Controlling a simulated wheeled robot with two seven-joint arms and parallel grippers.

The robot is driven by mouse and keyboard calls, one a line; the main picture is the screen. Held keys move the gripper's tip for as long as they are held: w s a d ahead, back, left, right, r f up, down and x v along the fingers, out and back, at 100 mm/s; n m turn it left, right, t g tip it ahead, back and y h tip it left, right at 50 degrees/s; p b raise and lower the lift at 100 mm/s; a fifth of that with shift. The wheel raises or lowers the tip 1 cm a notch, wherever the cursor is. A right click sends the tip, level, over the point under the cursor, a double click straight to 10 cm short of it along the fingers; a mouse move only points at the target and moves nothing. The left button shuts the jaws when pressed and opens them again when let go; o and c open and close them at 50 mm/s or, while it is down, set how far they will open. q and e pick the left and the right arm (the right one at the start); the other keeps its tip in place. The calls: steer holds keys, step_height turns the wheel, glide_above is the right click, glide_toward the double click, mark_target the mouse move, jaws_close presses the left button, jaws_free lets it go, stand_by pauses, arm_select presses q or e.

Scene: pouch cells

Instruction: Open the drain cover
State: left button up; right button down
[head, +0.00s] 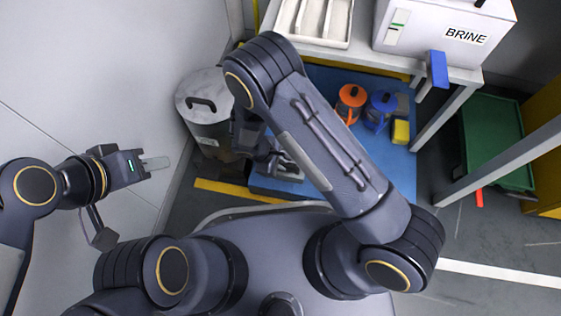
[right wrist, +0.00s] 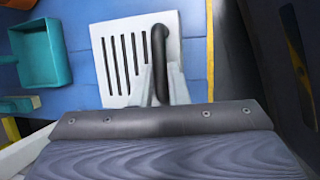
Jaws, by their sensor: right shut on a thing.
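The drain cover (right wrist: 118,60) is a white slotted plate with a dark, curved handle (right wrist: 158,45), seen in the right wrist view over a blue floor area. My right gripper (right wrist: 162,88) has its two pale fingers closed on the near part of that handle. In the head view my right gripper (head: 277,162) is low over the blue area, partly behind my own arm, so the cover is hard to make out there. My left gripper (head: 155,163) is at the left, away from everything. Its fingers show edge-on, so their gap cannot be seen.
A lidded metal bin (head: 205,115) stands left of the blue mat (head: 395,165). Orange (head: 350,98) and blue (head: 380,105) items and a yellow block (head: 401,131) are on the right. A teal dustpan (right wrist: 42,55) lies left of the cover. A white table (head: 360,53) holds the BRINE box (head: 435,35).

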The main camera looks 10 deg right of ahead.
steer(key=shift+w+d+r+g+p, duration=0.1)
steer(key=shift+w+r+g+p, duration=0.3)
steer(key=shift+r+p, duration=0.3)
steer(key=w+d+r+g+y+p, duration=0.1)
steer(key=w+d+r+g+p, duration=0.1)
steer(key=w, duration=0.4)
steer(key=shift+w+r+n+g, duration=0.4)
steer(key=shift+r, duration=0.4)
steer(key=shift+d, duration=0.1)
steer(key=c, duration=1.4)
jaws_free()
